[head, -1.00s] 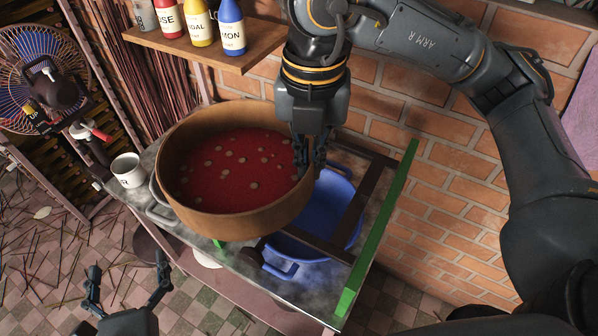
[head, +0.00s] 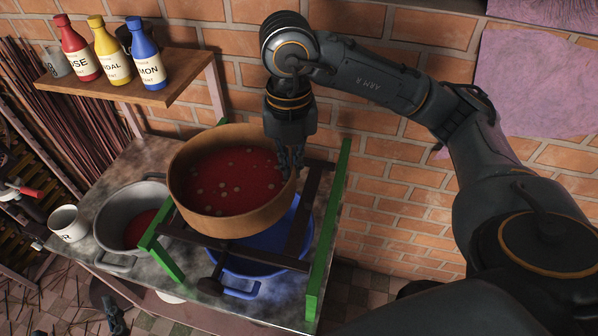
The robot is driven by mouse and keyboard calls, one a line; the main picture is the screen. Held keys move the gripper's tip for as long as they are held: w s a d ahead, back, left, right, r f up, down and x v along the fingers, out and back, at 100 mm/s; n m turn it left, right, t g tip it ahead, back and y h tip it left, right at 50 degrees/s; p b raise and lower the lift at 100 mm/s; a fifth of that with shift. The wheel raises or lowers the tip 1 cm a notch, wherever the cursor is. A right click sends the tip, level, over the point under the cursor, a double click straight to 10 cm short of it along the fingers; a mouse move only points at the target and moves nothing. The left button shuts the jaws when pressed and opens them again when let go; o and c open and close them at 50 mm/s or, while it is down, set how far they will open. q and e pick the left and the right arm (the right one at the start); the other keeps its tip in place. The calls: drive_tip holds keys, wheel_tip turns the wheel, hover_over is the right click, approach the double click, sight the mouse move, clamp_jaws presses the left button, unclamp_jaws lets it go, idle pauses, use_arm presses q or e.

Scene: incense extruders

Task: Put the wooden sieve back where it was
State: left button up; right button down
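The wooden sieve (head: 236,222), a round brown rim around a red surface dotted with pale lumps, is over the dark rails (head: 303,228) of a green-legged stand (head: 330,222). I cannot tell whether it touches the rails. A blue basin (head: 242,293) is below the rails, partly hidden by the sieve. My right gripper (head: 291,166) points down at the sieve's right rim, shut on it with fingers on both sides. My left gripper (head: 113,314) shows only partly at the bottom left, away from the sieve.
A grey metal pot (head: 112,212) with red contents stands left of the stand, beside a white mug (head: 68,224). A wooden shelf (head: 190,88) with red, yellow and blue bottles is at the back left. A brick wall (head: 400,170) closes off the back.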

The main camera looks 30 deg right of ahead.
drive_tip(key=shift+w+d+f, duration=0.2)
drive_tip(key=shift+d+f, duration=0.15)
drive_tip(key=shift+f, duration=0.2)
drive_tip(key=shift+w+d+f, duration=0.2)
drive_tip(key=shift+d+f, duration=0.1)
drive_tip(key=shift+f, duration=0.25)
drive_tip(key=f, duration=0.1)
drive_tip(key=d+f, duration=0.1)
drive_tip(key=f, duration=0.1)
drive_tip(key=f+p, duration=0.1)
drive_tip(key=shift+w+d+f, duration=0.2)
drive_tip(key=shift+w+d, duration=0.05)
drive_tip(key=shift+w, duration=0.1)
drive_tip(key=c, duration=1.5)
unclamp_jaws()
drive_tip(key=shift+f, duration=0.1)
drive_tip(key=r, duration=0.4)
drive_tip(key=r+b, duration=0.1)
drive_tip(key=r, duration=0.7)
drive_tip(key=shift+s+b, duration=0.3)
drive_tip(key=shift+b, duration=0.1)
